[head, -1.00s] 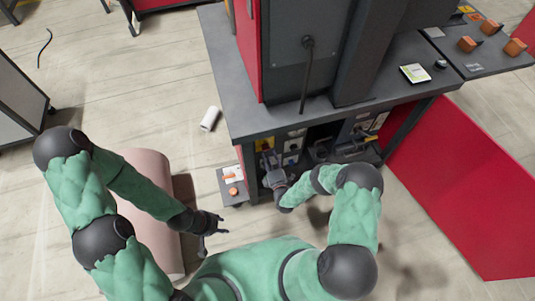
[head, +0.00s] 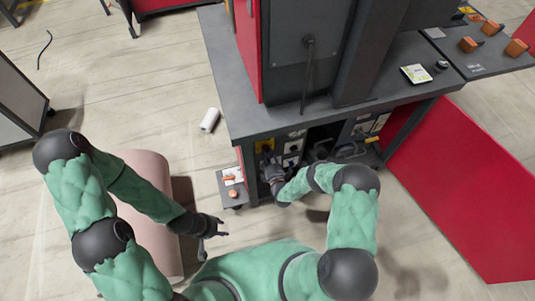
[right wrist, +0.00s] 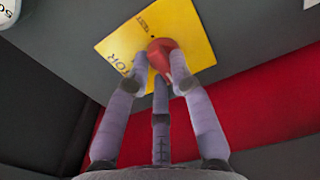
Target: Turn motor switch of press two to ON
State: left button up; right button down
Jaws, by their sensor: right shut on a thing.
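The motor switch is a red knob (right wrist: 162,50) on a yellow plate (right wrist: 195,28) lettered "...TOR" and "TEST" in the right wrist view. My right gripper (right wrist: 160,68) is shut on the red knob, with its fingers on both sides of it. In the head view the yellow plate (head: 264,145) shows small under the press table's edge, and my right gripper (head: 270,165) is right at it. The knob's exact pointing is hard to read past the fingers. My left gripper (head: 212,226) hangs empty over the floor at the left; its fingers look apart.
The grey press table (head: 225,75) overhangs the switch panel. A small side shelf (head: 232,196) with an orange button stands left of the panel. A red panel (head: 460,190) closes the right side. A white roll (head: 209,120) lies on the floor.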

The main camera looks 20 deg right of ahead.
jog(key=shift+m, duration=0.3)
jog(key=m, duration=0.3)
jog(key=shift+d+f+m, duration=0.1)
jog(key=shift+m, duration=0.2)
jog(key=m, duration=0.4)
jog(key=shift+s+m, duration=0.1)
jog(key=shift+m, duration=0.2)
jog(key=shift+d+f+m, duration=0.1)
jog(key=shift+f+m, duration=0.05)
jog(key=shift+m, duration=2.1)
jog(key=shift+f+m, duration=0.1)
jog(key=shift+m, duration=2.15)
jog(key=c, duration=1.1)
grip_release()
